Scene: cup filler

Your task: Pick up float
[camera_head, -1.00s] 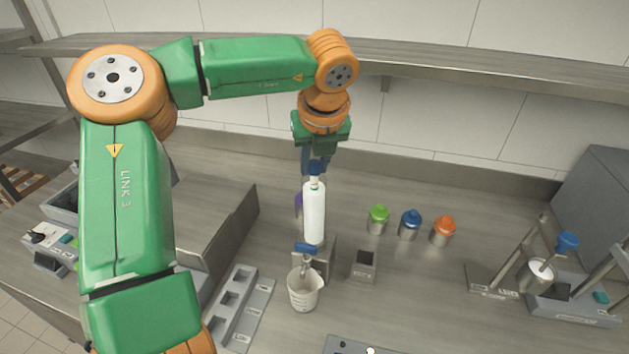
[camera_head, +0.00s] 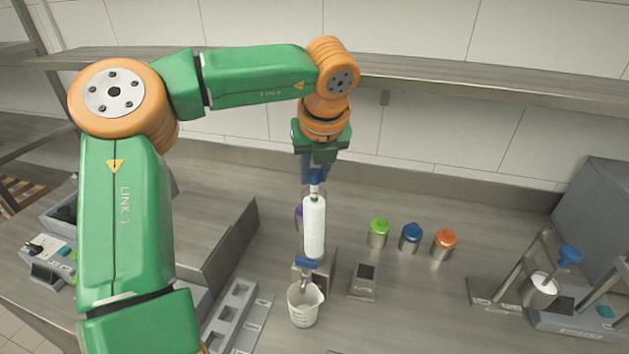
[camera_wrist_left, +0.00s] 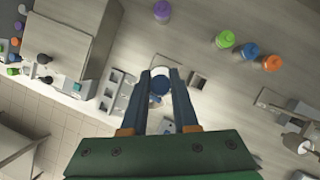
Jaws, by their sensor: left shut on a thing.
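A tall white cylinder (camera_head: 314,227) stands upright over a small grey stand behind the graduated cup. My right gripper is in neither view.
A blue tap handle (camera_head: 308,262) sits above the graduated cup (camera_head: 304,304). Green (camera_head: 378,232), blue (camera_head: 411,237) and orange (camera_head: 444,243) capped jars stand to the right, with a purple one partly hidden behind the cylinder. A steel shelf (camera_head: 450,93) runs along the wall above.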

